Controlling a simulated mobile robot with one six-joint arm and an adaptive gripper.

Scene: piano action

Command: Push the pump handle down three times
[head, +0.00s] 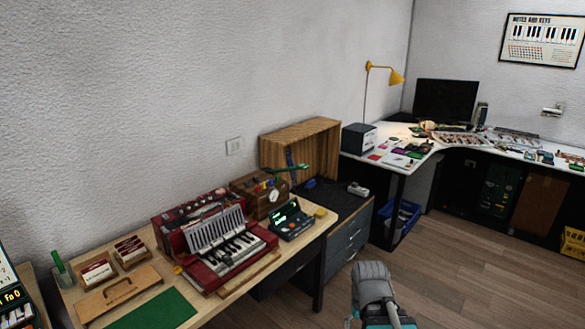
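A wooden box (258,198) with a round white gauge (273,195) stands at the far end of the long wooden bench. A green handle-like bar (285,169) shows just above and behind this box, sticking out to the right. It looks like the pump handle, but it is too small to be sure how it is joined to the box. Nothing touches it. Grey and teal parts of my own arm show at the bottom, over the floor and well apart from the box. My gripper's fingers are not visible.
A red accordion-like keyboard (217,240) and a dark device with a green display (291,219) sit in front of the box. An open wooden case (300,143) stands behind on a drawer cabinet (348,238). The floor (450,285) at right is clear.

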